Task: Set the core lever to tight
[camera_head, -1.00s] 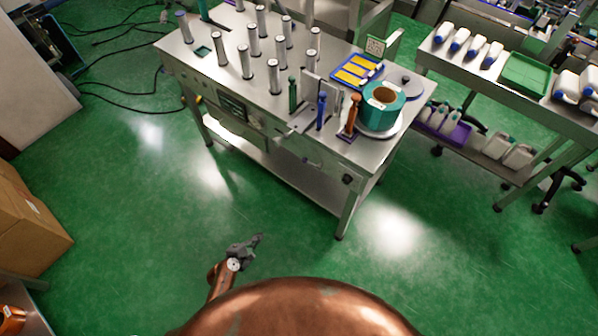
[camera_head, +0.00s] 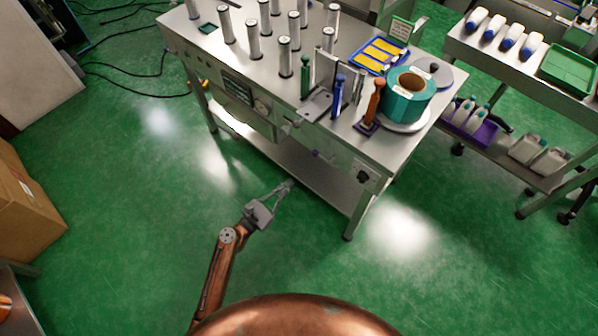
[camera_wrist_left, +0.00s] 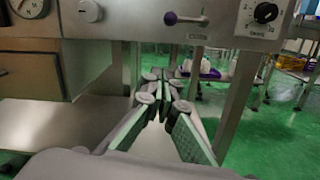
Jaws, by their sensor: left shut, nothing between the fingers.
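My right gripper is not in view.
A black dial (camera_wrist_left: 265,12) is right of the lever, and a plain metal knob (camera_wrist_left: 91,11) is left of it. On the table top stand several metal posts (camera_head: 254,40), blue (camera_head: 338,98) and orange (camera_head: 373,103) handles, and a teal roll (camera_head: 408,97). The green floor before the table is clear.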

